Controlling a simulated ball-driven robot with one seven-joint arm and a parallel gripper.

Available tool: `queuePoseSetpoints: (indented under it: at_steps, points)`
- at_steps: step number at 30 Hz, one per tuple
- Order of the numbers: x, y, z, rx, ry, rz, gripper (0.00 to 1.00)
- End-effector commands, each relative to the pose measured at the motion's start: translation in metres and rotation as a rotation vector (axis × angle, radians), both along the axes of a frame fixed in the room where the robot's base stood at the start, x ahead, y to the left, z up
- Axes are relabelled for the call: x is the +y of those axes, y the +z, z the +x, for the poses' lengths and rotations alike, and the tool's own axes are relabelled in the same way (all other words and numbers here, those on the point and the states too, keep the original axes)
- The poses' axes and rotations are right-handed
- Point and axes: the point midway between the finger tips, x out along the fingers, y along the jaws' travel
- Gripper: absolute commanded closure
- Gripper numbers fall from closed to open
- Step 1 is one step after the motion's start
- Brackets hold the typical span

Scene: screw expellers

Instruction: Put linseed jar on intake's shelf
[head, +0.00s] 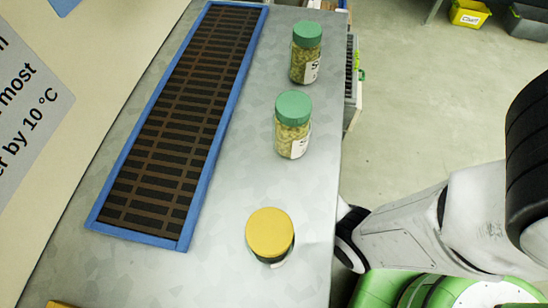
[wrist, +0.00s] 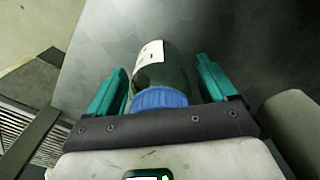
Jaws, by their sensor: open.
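In the wrist view my gripper (wrist: 161,66) is open, with one teal finger on each side of a jar with a blue lid (wrist: 160,99). That jar has a dark body and a white label that I cannot read; I cannot tell whether the fingers touch it. In the head view neither the gripper's fingers nor a blue lid shows. Three other jars stand on the grey metal top (head: 120,262): two green-lidded ones (head: 292,124) (head: 305,52) with pale contents, and a yellow-lidded one (head: 270,235). No label clearly reads linseed, and I cannot pick out the intake's shelf.
A blue-framed tray with a dark slatted grid (head: 180,125) lies on the metal top, left of the jars. A sign (head: 30,110) stands at the left. A yellow bin (head: 469,12) and a grey bin (head: 528,22) are on the far floor. Open floor lies right of the top.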

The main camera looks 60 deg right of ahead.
Motion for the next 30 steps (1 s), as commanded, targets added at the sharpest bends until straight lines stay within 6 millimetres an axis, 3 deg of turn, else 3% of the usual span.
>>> queuePoseSetpoints:
  at_steps: [15, 30]
  points:
    - [0.0, 0.07, 0.001, -0.001, 0.0, 0.0, 0.15]
    - [0.0, 0.077, 0.001, 0.0, 0.0, 0.0, 0.15]
